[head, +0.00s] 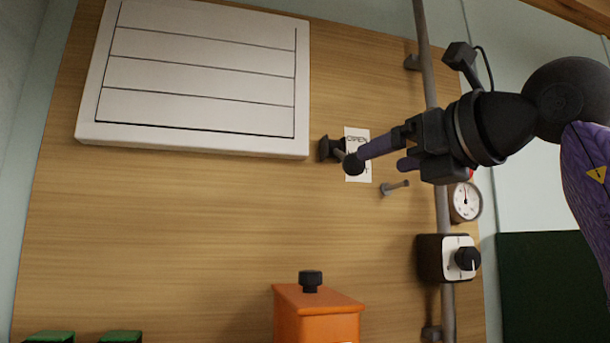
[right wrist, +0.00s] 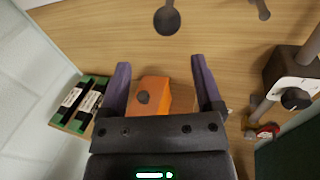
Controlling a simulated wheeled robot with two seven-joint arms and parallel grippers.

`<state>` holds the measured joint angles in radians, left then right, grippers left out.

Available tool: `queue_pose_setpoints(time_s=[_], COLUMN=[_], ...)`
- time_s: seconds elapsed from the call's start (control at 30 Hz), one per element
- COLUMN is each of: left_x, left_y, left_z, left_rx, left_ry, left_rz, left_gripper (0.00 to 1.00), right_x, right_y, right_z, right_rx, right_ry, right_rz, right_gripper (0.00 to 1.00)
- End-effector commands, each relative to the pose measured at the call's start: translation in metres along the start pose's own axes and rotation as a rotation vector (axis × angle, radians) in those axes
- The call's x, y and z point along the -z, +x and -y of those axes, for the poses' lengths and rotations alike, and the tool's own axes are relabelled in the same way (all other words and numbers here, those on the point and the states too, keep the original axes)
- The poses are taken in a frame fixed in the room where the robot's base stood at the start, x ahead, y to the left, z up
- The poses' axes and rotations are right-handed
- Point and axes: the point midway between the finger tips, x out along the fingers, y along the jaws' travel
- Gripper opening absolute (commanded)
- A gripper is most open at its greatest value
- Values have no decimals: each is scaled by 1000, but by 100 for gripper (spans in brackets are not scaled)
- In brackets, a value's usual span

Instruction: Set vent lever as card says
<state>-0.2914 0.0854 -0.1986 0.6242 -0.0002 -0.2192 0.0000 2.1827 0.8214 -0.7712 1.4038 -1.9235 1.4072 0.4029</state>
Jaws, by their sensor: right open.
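The white vent (head: 200,75) is at the upper left of the head view, its slats lying flat. The vent lever (head: 353,163) is beside its lower right corner, with a dark base and a round dark knob. The knob also shows at the top of the right wrist view (right wrist: 167,20). A white card (head: 357,136) behind the lever reads "OPEN" at its top; its lower part is mostly hidden. My right gripper (head: 384,157) is open, its fingers pointing at the wall near the knob. Nothing is between the fingers in the wrist view (right wrist: 160,66). My left gripper is not in view.
A grey pipe (head: 428,75) runs down the right side, with a gauge (head: 465,200) and a dial box (head: 433,258) by it. A small peg (head: 393,188) sticks out below my gripper. An orange box (head: 315,315) with a black knob is lower down. Green-ended blocks (right wrist: 82,102) are at the left.

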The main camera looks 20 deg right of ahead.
Motion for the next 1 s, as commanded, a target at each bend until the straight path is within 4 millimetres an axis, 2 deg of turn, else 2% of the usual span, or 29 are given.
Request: queue_pose_setpoints(time_s=[0.07, 0.17, 0.4, 0.53, 0.67, 0.87, 0.97, 1.0], left_x=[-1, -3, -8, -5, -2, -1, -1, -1], left_y=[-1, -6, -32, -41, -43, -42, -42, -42], left_z=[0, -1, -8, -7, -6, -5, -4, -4], left_rx=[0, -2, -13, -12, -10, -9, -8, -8], left_ry=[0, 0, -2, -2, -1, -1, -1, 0], left_rz=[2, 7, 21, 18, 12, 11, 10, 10], left_gripper=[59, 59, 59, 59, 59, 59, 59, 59], right_x=[-7, -10, -13, -13, -11, -9, -9, -9], right_y=[-9, -1, 57, 79, 88, 89, 89, 89], right_z=[2, 3, 4, 5, 5, 5, 5, 5], right_rx=[25, 33, 31, 29, 29, 29, 29, 29], right_ry=[-9, -11, -10, -10, -10, -10, -10, -10], right_rz=[18, 20, 16, 18, 20, 21, 21, 21], right_gripper=[83, 83, 83, 83, 83, 83, 66, 58])
